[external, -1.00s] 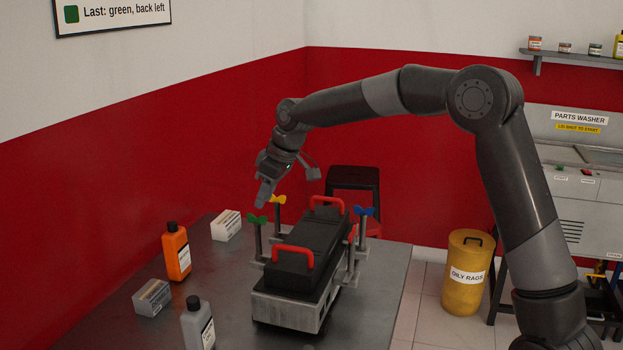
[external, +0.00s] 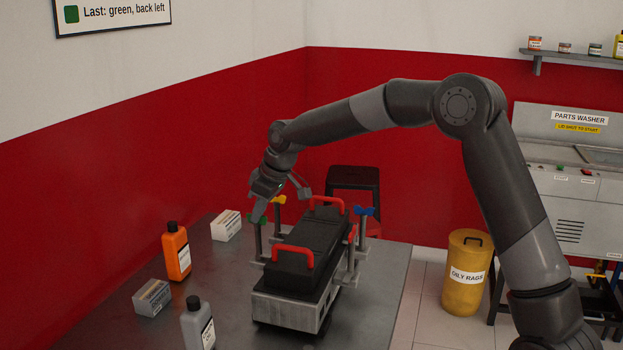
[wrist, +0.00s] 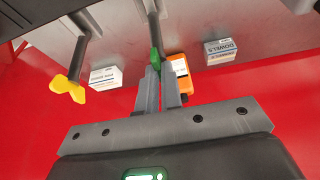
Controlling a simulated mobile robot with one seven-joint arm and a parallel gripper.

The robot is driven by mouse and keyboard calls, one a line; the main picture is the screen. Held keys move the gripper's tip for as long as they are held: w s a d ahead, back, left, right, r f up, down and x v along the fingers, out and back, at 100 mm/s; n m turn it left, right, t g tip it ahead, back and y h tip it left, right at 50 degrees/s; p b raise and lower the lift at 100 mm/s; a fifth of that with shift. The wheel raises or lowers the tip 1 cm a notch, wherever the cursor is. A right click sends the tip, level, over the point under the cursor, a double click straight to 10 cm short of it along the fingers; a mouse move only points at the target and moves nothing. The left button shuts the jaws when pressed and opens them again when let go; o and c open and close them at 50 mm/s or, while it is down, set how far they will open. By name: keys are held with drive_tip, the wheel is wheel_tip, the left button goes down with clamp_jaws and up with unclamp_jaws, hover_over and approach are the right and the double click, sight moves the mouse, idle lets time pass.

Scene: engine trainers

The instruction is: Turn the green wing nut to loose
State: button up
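The green wing nut sits on top of an upright stud at the left side of the dark engine cover (external: 312,245). In the external view my gripper (external: 258,217) points down at it from above and covers much of it. In the wrist view the green wing nut (wrist: 155,58) is at the tips of the fingers, seen nearly edge-on. The fingers (wrist: 161,70) are close together with a narrow gap between them. I cannot tell whether they press on the nut or stand just around it.
A yellow wing nut (external: 278,200) is close behind my gripper, and a blue one (external: 363,211) is to the right. Red handles (external: 293,257) rise from the cover. An orange bottle (external: 176,251), a grey bottle (external: 197,325) and small boxes (external: 152,297) stand on the table to the left.

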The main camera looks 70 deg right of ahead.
drive_tip(key=shift+n, duration=0.3)
clamp_jaws()
drive_tip(key=n+y, duration=0.1)
drive_tip(key=n, duration=0.2)
drive_tip(key=shift+d+n+y, duration=0.15)
drive_tip(key=shift+n+y, duration=0.25)
drive_tip(key=n+g+y, duration=0.1)
drive_tip(key=n, duration=0.3)
drive_tip(key=shift+w+d, duration=0.1)
drive_tip(key=n, duration=0.2)
drive_tip(key=n+g+y, duration=0.1)
drive_tip(key=n, duration=0.2)
drive_tip(key=shift+w+g, duration=0.15)
drive_tip(key=shift+g, duration=0.15)
drive_tip(key=n, duration=0.2)
drive_tip(key=n+g, duration=0.1)
drive_tip(key=n, duration=0.1)
drive_tip(key=shift+d+g+y, duration=0.1)
drive_tip(key=shift+g+y, duration=0.2)
drive_tip(key=shift+n, duration=0.3)
drive_tip(key=o, duration=0.6)
unclamp_jaws()
